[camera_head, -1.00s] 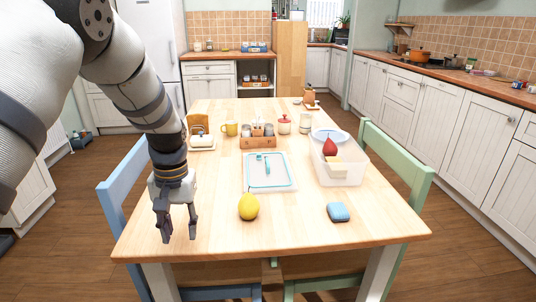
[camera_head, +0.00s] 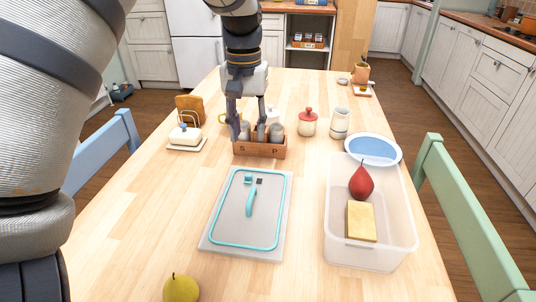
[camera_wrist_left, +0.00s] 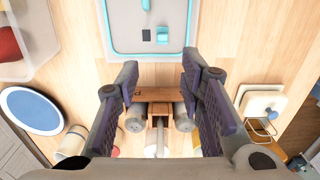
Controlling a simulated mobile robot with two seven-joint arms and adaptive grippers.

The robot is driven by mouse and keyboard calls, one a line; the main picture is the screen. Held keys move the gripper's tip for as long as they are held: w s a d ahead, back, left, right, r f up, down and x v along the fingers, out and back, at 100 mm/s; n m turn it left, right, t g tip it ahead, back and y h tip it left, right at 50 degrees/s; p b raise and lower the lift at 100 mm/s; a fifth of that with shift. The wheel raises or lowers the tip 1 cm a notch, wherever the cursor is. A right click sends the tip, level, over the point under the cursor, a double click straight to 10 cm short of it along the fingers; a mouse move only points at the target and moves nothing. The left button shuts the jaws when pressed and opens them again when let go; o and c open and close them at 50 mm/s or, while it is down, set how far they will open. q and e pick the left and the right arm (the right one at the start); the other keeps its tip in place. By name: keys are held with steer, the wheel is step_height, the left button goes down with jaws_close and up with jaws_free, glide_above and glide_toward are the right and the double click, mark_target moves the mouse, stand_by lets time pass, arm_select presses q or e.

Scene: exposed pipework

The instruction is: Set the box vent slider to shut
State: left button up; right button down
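The box lid (camera_head: 222,225) lies flat on the table, grey and translucent with a teal seal around its edge. A teal handle (camera_head: 251,203) lies on it. At its far end a small teal slider (camera_head: 248,179) sits beside a dark square (camera_head: 260,181), which looks uncovered. Lid (camera_wrist_left: 115,30), slider (camera_wrist_left: 162,31) and dark square (camera_wrist_left: 146,36) also show at the top of the left wrist view. My left gripper (camera_head: 248,130) is open and empty, beyond the lid and over the wooden shaker caddy (camera_head: 262,152). My right gripper is not in view.
A clear box (camera_head: 370,257) with a red pear (camera_head: 361,183) and a sponge (camera_head: 361,222) stands right of the lid. A butter dish (camera_head: 186,137) and red-lidded jar (camera_head: 308,123) flank the caddy. A yellow fruit (camera_head: 181,289) lies nearby. The table left of the lid is clear.

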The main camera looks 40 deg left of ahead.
mark_target(248, 175)
arm_select(q)
steer(key=f, duration=0.7)
steer(key=s+f, duration=0.1)
steer(key=f, duration=0.3)
steer(key=shift+f+b, duration=0.3)
steer(key=shift+b, duration=0.1)
jaws_close()
